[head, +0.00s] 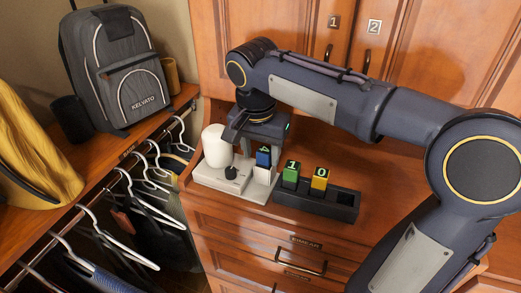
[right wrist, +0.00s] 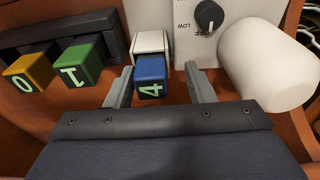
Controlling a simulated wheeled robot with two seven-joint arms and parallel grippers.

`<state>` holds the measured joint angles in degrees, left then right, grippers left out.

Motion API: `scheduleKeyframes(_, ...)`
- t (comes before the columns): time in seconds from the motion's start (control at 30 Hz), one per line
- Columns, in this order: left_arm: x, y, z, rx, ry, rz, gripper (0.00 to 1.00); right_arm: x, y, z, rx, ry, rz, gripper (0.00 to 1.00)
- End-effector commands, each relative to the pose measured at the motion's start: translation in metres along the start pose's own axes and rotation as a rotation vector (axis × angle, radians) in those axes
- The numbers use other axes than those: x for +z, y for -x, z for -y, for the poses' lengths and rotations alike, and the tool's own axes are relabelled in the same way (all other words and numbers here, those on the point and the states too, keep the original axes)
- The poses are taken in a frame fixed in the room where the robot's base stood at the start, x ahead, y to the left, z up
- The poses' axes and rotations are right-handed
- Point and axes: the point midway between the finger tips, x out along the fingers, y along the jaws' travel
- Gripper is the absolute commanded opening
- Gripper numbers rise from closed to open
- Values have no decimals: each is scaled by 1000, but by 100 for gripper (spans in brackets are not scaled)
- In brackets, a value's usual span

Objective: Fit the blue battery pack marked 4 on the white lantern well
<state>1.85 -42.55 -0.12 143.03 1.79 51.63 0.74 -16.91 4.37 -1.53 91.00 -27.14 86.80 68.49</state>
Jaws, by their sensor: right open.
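The blue battery pack marked 4 (head: 263,157) stands upright on the white well (head: 262,175) at the right of the white lantern's base (head: 222,178). I cannot tell how deep it sits. The right wrist view shows the blue pack (right wrist: 151,80) against the white well (right wrist: 151,43). My right gripper (right wrist: 158,70) is open, with a finger on each side of the pack and a gap visible at least on the right. In the head view the right gripper (head: 243,131) hangs above the lantern base, partly hiding the pack. My left gripper is not in view.
A dark rack (head: 335,205) right of the lantern holds a green pack marked 1 (head: 291,175) and a yellow pack marked 0 (head: 319,180). The white lantern globe (head: 216,146) stands close left of the gripper. Cabinet doors (head: 420,60) rise behind.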

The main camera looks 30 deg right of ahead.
Motion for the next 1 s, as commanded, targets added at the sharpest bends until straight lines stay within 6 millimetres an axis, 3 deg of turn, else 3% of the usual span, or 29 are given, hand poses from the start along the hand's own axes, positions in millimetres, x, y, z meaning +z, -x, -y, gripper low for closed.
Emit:
scheduleKeyframes(0.17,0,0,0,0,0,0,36,0,2,-1,9,-1,3,52)
scheduleKeyframes(0.6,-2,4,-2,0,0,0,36,1,70,1,1,1,-1,52)
scheduleKeyframes(1.0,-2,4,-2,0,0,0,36,1,78,1,1,1,-1,52)
